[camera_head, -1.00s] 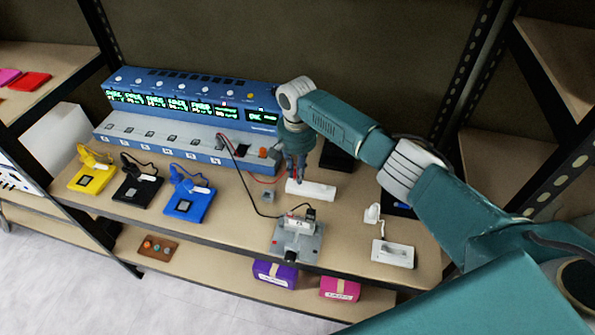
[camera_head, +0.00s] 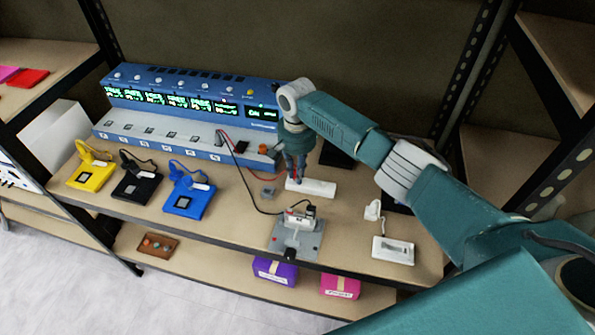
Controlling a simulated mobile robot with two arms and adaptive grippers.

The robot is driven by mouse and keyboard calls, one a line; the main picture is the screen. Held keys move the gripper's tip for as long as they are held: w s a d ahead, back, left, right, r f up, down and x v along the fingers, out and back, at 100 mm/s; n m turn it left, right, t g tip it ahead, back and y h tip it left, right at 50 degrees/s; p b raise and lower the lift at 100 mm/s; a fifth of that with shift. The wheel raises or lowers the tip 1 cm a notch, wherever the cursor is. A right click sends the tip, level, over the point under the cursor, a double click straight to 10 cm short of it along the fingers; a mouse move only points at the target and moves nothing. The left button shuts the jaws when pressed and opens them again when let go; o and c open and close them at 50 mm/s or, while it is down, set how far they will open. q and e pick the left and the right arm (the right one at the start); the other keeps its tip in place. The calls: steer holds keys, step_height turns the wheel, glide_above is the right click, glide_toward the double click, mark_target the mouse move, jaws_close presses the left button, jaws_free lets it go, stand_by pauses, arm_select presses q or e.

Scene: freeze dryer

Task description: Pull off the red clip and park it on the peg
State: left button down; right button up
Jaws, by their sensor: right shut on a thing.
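My right gripper (camera_head: 296,178) points down over a white block (camera_head: 312,188) on the shelf and is shut on the red clip (camera_head: 301,170), of which only a little red shows between the fingers. A red lead (camera_head: 262,179) runs from the blue instrument (camera_head: 195,115) toward the gripper. A black lead runs to a grey fixture (camera_head: 282,241) holding a small white part, with a dark clip (camera_head: 310,210) at its right end. I cannot make out the peg; whether the clip touches the white block is unclear. My left gripper is out of view.
Yellow (camera_head: 84,181), black (camera_head: 131,192) and blue (camera_head: 182,206) pads stand at the left. A white switch box (camera_head: 393,250) lies at the right. Purple (camera_head: 275,271) and pink (camera_head: 340,287) boxes sit on the lower shelf. A metal post rises behind my right arm.

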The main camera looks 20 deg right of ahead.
steer(key=shift+f, duration=0.4)
steer(key=o, duration=1)
steer(key=shift+r, duration=0.1)
